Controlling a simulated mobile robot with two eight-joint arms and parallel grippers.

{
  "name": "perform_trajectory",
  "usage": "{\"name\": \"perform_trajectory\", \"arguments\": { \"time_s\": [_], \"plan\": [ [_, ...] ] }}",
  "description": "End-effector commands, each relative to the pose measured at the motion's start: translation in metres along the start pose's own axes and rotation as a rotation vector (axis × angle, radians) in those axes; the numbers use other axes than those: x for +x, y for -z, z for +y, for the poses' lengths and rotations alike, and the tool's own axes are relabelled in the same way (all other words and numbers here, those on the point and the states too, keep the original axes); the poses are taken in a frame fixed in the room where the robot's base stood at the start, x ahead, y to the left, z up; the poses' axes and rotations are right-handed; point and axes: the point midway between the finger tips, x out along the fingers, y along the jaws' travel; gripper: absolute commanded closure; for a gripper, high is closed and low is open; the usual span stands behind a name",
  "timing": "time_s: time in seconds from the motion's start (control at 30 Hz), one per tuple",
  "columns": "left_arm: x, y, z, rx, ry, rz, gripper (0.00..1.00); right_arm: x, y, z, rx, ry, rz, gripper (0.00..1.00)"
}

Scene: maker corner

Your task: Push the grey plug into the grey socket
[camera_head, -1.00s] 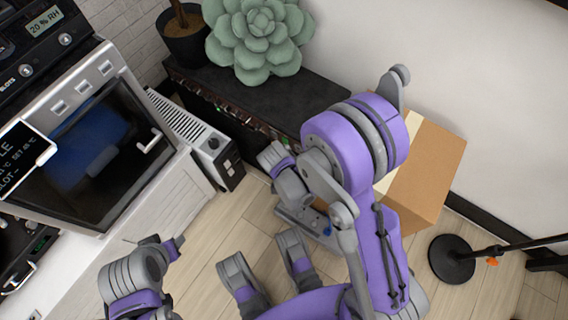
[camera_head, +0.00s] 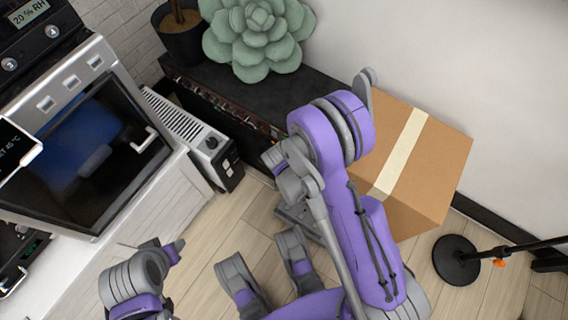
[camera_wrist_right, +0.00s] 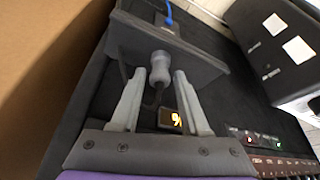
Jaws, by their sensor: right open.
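In the right wrist view the grey plug (camera_wrist_right: 159,68) is a ribbed, rounded piece with a dark cable below it. It stands at the face of a dark grey panel (camera_wrist_right: 190,62). The grey socket cannot be made out behind it, and I cannot tell how far the plug is in. My right gripper (camera_wrist_right: 160,74) is open, one finger on each side of the plug, with small gaps. In the head view my right arm hides the plug and socket. My left gripper (camera_head: 174,250) is at lower left, away from them; its jaws are unclear.
A cardboard box (camera_head: 425,165) stands right of my right arm. A dark bench top (camera_head: 300,98) carries a succulent (camera_head: 256,35). A white heater (camera_head: 195,135) and an oven (camera_head: 95,150) are at left. A small lit display (camera_wrist_right: 170,119) lies below the plug. A blue cable (camera_wrist_right: 168,12) runs above the panel.

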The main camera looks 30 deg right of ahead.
Motion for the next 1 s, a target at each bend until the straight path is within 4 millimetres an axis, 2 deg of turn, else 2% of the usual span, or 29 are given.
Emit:
{"name": "perform_trajectory", "arguments": {
  "time_s": [0.1,0.43,0.47,0.7,1.0],
  "plan": [
    [0.0032,-0.0006,0.0000,0.000,0.000,0.000,0.50,0.0100,-0.0001,0.0003,0.001,0.000,0.000,0.55],
    [0.0026,-0.0005,0.0000,0.000,0.000,0.000,0.50,0.0100,-0.0001,0.0004,0.000,0.000,0.000,0.55],
    [0.0026,-0.0005,0.0000,0.000,0.000,0.000,0.50,0.0100,-0.0001,0.0003,0.000,0.000,0.000,0.57],
    [0.0026,-0.0005,0.0000,0.000,0.000,0.000,0.50,0.0099,-0.0001,0.0003,0.000,0.000,0.000,1.00],
    [0.0026,-0.0005,0.0000,0.000,0.000,0.000,0.50,0.0098,0.0000,0.0003,0.000,0.000,0.000,1.00]
  ]
}}
